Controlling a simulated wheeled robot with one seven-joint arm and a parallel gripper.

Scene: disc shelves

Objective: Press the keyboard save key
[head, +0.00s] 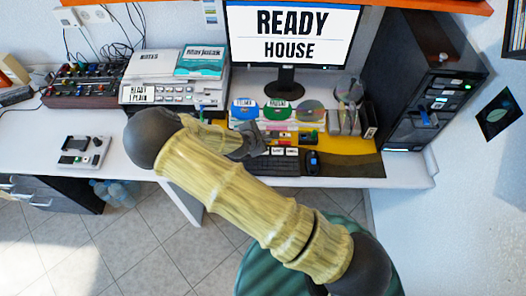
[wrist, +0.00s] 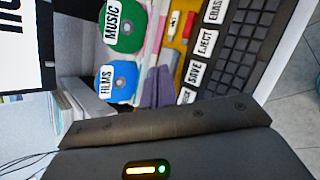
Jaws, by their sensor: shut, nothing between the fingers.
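The save key (wrist: 193,73) is a white key labelled SAVE on the dark keyboard (wrist: 242,50). It sits in a row with white EJECT (wrist: 206,42) and ERASE (wrist: 215,10) keys and one partly hidden labelled key (wrist: 187,96). In the head view the keyboard (head: 285,166) lies below the monitor, and its labels are too small to read. My gripper (head: 254,139) is over the desk at the keyboard's upper left. In the wrist view its shut fingers (wrist: 160,76) are empty and appear just left of the SAVE key; I cannot tell their height above it.
The monitor (head: 290,35) reads READY HOUSE. Discs labelled MUSIC (wrist: 125,30) and FILMS (wrist: 118,82) stand behind the keyboard. A mouse (head: 312,161) lies right of it, and a black computer tower (head: 415,85) stands farther right.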

